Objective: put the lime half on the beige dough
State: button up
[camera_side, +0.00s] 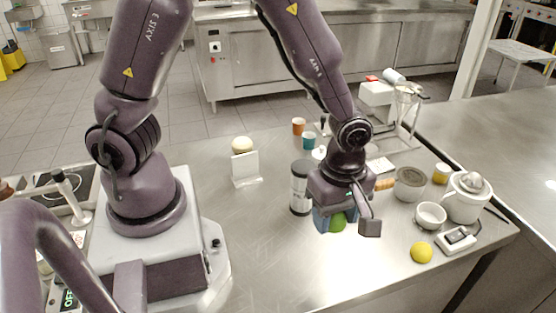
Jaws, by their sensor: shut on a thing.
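My gripper (346,224) hangs over the steel table right of its middle, pointing down. It is shut on the green lime half (338,223), which shows between the fingers and is partly hidden by them. The cut face cannot be made out. A pale beige rounded lump, which looks like the beige dough (242,145), is at the back of the table, left of my gripper and well apart from it. It sits at the top of a white upright piece (245,168); how it is supported is unclear.
A dark-and-white canister (300,188) stands close left of my gripper. Orange (298,126) and teal (309,140) cups stand behind. A yellow lemon (421,252), white bowl (430,215), juicer (466,196) and grey container (410,183) are at right. The front middle is clear.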

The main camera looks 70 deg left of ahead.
jog(key=r, duration=0.8)
jog(key=shift+w+a+r, duration=0.15)
jog(key=shift+a+r, duration=0.2)
jog(key=shift+a, duration=0.05)
jog(key=a+n, duration=0.5)
jog(key=a, duration=1)
jog(key=s+a+n, duration=0.7)
jog(key=s+a, duration=0.7)
jog(key=a, duration=0.4)
send_over(244, 140)
jog(key=f, duration=1.4)
jog(key=shift+s+d+f, duration=0.15)
jog(key=shift+s+f, duration=0.05)
jog(key=shift+f, duration=0.15)
jog(key=shift+w+f, duration=0.15)
jog(key=shift+f, duration=1.65)
jog(key=shift+f, duration=0.15)
